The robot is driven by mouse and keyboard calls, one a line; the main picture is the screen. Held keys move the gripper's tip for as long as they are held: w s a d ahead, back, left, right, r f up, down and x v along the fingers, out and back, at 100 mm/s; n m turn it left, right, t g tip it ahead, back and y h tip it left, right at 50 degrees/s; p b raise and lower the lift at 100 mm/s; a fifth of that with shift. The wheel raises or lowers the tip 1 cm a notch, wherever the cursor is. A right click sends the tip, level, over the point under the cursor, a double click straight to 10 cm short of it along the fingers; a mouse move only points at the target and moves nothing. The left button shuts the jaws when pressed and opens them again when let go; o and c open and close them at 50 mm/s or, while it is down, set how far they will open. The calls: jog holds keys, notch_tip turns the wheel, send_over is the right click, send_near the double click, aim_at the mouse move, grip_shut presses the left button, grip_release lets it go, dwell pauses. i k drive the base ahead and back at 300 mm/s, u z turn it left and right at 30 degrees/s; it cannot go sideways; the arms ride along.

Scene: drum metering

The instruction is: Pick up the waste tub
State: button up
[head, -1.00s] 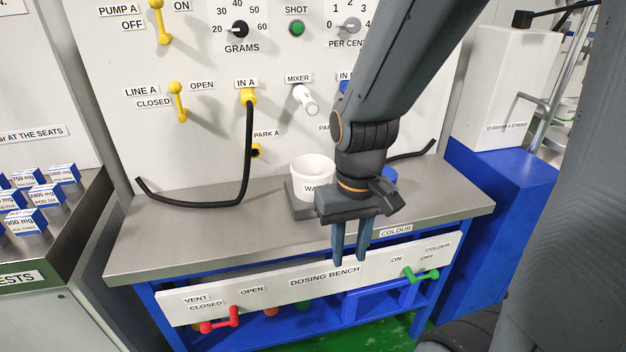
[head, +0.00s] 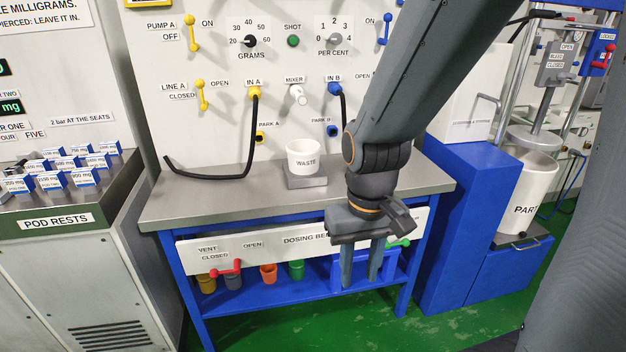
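The tub's rim and front are in clear view.
The dosing bench's front panel (head: 268,244) carries a red vent handle (head: 226,268) and a green handle partly behind my gripper. Coloured cups stand on the blue lower shelf (head: 245,300). A black hose (head: 215,176) lies left of the tub. A blue cabinet (head: 465,220) stands at right.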

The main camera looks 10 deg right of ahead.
aim_at(303, 155)
jog(key=u, duration=0.1)
jog(key=k, duration=0.35)
jog(key=z, duration=0.95)
jog(key=i, duration=1.2)
jog(key=u, duration=0.45)
